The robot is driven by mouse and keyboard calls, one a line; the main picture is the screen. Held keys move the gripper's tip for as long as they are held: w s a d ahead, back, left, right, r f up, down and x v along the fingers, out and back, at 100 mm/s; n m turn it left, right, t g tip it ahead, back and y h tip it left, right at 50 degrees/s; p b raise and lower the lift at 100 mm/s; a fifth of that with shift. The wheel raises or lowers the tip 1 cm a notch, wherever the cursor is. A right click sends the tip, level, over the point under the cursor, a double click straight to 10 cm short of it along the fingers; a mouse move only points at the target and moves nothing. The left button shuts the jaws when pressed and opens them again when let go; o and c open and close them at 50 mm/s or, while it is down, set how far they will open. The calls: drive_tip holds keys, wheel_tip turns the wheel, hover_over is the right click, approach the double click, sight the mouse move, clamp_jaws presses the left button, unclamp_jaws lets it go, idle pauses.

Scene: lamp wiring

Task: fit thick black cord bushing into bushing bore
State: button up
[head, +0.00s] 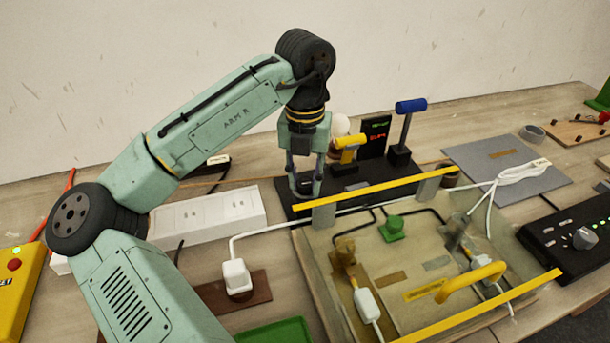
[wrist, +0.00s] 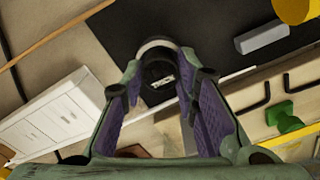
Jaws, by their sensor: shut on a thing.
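My gripper (head: 304,190) points down over the left end of the black tool stand. In the wrist view its purple-padded fingers (wrist: 160,88) are shut on a dark round piece, which I take to be the thick black cord bushing (wrist: 158,72). The piece has a small pale label on it, and a light grey ring shows at its far edge. I cannot make out the bushing bore in either view. The fingers hide part of the bushing.
The framed work board (head: 420,265) with yellow rails (head: 375,192), a green knob (head: 392,228) and a yellow handle (head: 470,282) lies right of my gripper. A white power strip (head: 208,213) lies left. White cords cross the board.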

drive_tip(key=o, duration=1.1)
drive_tip(key=shift+o, duration=0.2)
